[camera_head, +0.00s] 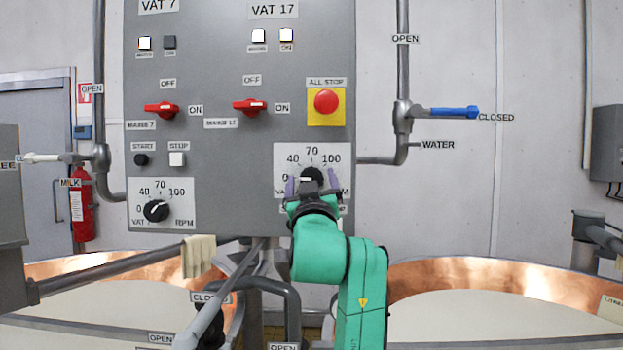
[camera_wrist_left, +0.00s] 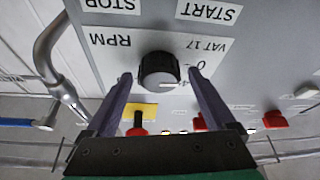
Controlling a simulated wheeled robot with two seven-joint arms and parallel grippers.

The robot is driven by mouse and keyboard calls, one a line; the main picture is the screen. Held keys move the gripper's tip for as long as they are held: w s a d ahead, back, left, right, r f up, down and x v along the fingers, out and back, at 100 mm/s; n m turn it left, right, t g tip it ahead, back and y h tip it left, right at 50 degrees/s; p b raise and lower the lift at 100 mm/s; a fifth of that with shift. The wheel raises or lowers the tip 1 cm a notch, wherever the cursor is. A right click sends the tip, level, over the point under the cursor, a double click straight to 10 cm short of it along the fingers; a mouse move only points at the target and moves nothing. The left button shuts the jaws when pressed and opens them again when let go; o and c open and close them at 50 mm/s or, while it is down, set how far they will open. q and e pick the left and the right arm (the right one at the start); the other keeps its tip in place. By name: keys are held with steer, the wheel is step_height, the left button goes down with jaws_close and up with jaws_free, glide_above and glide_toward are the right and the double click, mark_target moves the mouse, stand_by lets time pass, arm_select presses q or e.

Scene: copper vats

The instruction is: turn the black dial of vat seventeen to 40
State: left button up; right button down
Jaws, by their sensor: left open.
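The black dial of vat 17 (camera_head: 312,175) sits on a white scale plate (camera_head: 333,155) marked 0, 40, 70 and 100, low on the grey panel. Its white pointer line points left, near the 0 mark. My left gripper (camera_head: 311,187) is open in front of it, one finger on each side. In the left wrist view the picture is upside down; the dial (camera_wrist_left: 158,69) lies between the fingertips, with a gap visible on both sides. The gripper hides the lower part of the scale plate. My right gripper is not in view.
The vat 7 dial (camera_head: 156,210) is on the left of the panel. Above are red switches (camera_head: 249,106) and the all-stop button (camera_head: 326,101). A blue-handled water valve (camera_head: 455,112) is at right. Copper vats (camera_head: 480,270) stand below, with pipes between them.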

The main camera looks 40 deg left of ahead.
arm_select(q)
steer(key=c, duration=1.4)
